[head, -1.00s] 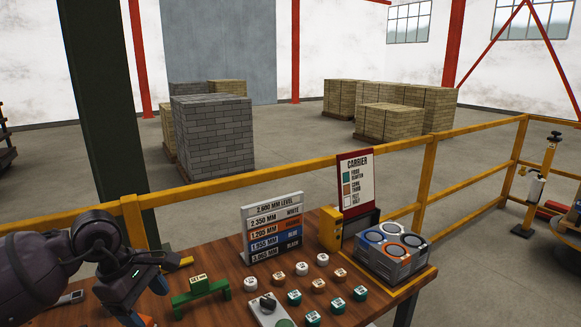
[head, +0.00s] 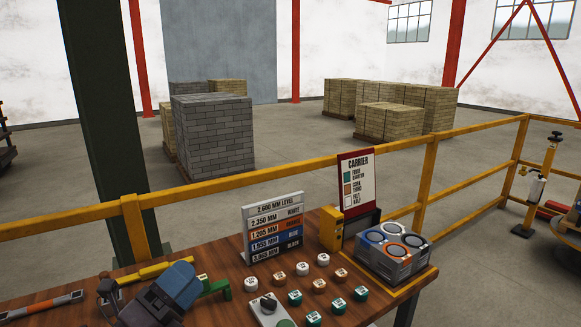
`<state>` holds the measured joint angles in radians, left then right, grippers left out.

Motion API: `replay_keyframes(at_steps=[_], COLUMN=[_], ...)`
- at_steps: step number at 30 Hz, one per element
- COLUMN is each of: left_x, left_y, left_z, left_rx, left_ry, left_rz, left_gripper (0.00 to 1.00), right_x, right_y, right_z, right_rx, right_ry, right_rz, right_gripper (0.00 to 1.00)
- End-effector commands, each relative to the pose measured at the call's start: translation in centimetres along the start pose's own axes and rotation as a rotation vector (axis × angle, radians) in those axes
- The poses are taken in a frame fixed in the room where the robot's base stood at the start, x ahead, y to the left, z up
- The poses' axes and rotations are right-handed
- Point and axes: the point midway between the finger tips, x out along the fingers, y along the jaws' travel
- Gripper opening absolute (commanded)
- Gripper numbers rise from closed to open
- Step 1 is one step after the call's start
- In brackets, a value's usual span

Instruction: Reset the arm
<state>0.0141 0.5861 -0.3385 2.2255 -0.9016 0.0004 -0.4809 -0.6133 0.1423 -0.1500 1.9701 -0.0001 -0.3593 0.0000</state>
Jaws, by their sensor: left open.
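My left gripper (head: 160,296) is low at the bottom left of the head view, over the left part of the wooden table (head: 221,262). It is open, and nothing shows between its fingers. It covers part of a small green stand (head: 220,287) behind it. My right gripper is out of view.
A yellow bar (head: 150,271) and a grey tool with orange marks (head: 45,306) lie left on the table. A level sign (head: 274,228), several small cubes (head: 319,286), a control box (head: 268,311) and a carrier block with rings (head: 393,252) stand rightward. A yellow rail (head: 270,174) runs behind.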

Motion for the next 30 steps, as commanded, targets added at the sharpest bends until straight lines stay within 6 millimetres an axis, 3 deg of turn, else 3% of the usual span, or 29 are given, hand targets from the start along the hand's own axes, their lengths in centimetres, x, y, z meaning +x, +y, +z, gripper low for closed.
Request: replay_keyframes(at_steps=[6, 12, 17, 21, 30], left_x=[-4.7, -11.2, -17.4, -22.4, -28.2], left_y=[3.6, 7.7, 10.4, 11.6, 11.5], left_z=[3.1, 3.5, 1.6, -1.3, -6.0], left_rx=[-0.41, -0.765, -1.032, -1.23, -1.451], left_ry=[-0.406, -0.765, -1.045, -1.265, -1.528], left_rz=[0.192, 0.393, 0.572, 0.728, 0.945], left_gripper=[0.72, 0.72, 0.72, 0.72, 0.72], right_x=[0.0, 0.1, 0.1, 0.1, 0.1], right_y=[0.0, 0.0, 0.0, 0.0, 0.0], right_z=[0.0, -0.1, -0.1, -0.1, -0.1], right_rx=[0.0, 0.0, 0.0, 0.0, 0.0], right_ry=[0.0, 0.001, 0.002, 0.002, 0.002], right_rz=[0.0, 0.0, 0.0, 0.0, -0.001], right_gripper=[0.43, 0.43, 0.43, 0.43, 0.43])
